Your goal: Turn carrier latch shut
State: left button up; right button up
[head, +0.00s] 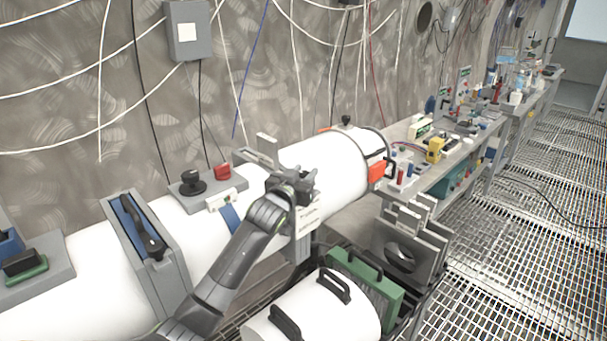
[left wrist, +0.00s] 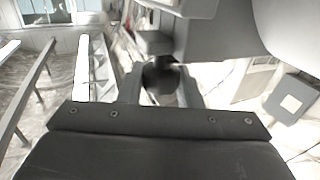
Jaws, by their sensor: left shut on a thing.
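My left arm reaches up from the bottom to the long white cylinder (head: 322,170), which runs along the tunnel wall. My left gripper (head: 297,187) is at the front side of this cylinder, against a grey upright bracket (head: 302,240) with a pale label. In the left wrist view, the two fingers (left wrist: 160,88) close around a dark rounded knob (left wrist: 161,76) below a grey block. It appears to be the carrier latch. The gripper hides most of the latch in the head view, so its turn angle cannot be read. My right gripper is in neither view.
A cluttered workbench (head: 440,170) runs right, beside open grating floor.

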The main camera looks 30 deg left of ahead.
pick_arm(q)
jog(key=shift+h, duration=0.3)
jog(key=shift+m+h+p, duration=0.35)
jog(key=shift+m+h, duration=0.35)
jog(key=shift+h, duration=0.1)
jog(key=o, duration=1)
jog(key=shift+c, duration=0.2)
jog(key=s+a+b, duration=0.1)
jog(key=s+b, duration=0.1)
jog(key=s, duration=1.5)
jog(key=shift+s+a+b, duration=0.15)
jog(key=shift+s+b, duration=0.05)
jog(key=shift+b, duration=0.15)
jog(key=shift+f, duration=0.1)
